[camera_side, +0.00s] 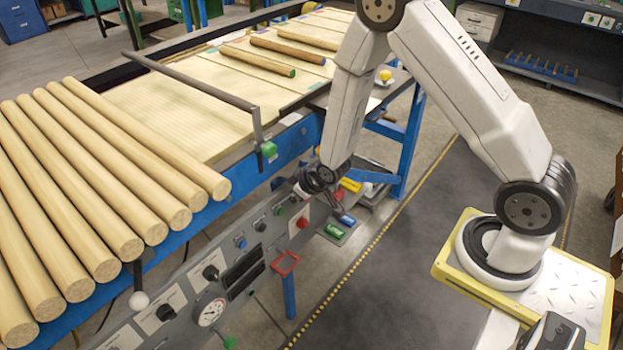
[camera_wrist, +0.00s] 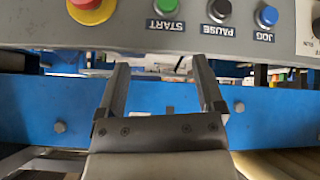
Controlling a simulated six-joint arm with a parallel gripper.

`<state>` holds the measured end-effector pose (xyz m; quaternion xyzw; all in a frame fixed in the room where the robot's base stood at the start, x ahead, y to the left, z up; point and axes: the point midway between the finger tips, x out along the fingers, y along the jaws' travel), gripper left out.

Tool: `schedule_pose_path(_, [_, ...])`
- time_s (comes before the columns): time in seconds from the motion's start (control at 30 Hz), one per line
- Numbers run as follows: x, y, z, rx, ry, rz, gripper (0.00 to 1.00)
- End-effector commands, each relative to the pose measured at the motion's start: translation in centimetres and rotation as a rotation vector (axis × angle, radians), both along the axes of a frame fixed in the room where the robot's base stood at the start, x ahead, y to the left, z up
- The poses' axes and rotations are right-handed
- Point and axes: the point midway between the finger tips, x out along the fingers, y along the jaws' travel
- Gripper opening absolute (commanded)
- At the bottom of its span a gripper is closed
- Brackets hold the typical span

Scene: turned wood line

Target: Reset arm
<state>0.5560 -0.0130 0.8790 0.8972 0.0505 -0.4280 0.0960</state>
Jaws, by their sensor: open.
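My gripper (camera_wrist: 161,62) is open and empty in the wrist view, its two dark fingers well apart with nothing between them. Its tips point toward the grey control panel (camera_wrist: 140,38), over a blue beam (camera_wrist: 60,108). Ahead of the fingers the panel has a green START button (camera_wrist: 168,4), a PAUSE button (camera_wrist: 219,10) and a blue JOG button (camera_wrist: 266,16). A red knob on yellow (camera_wrist: 88,5) is at the upper left.
Several turned wood rods (camera_side: 100,165) lie on the left of the line. A grey bar (camera_side: 190,82) crosses the pale bed (camera_side: 165,112). More rods, one green-ended (camera_side: 258,60), lie farther back. A red square frame (camera_side: 286,263) stands at the panel's front.

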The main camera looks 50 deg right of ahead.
Motion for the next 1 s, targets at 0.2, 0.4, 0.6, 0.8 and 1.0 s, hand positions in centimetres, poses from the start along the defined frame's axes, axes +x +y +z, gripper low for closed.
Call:
schedule_pose_path(0.2, [-1.9, 0.2, 4.2, 0.019, 0.085, -0.038, 0.87])
schedule_pose_path(0.4, [-4.5, 0.4, 7.4, 0.035, 0.168, -0.075, 0.87])
schedule_pose_path(0.6, [-7.6, 0.7, 10.4, 0.052, 0.251, -0.113, 0.87])
schedule_pose_path(0.8, [-11.1, 0.9, 13.0, 0.068, 0.333, -0.151, 0.87])
schedule_pose_path(1.0, [-14.5, 1.2, 14.7, 0.082, 0.405, -0.183, 0.87])
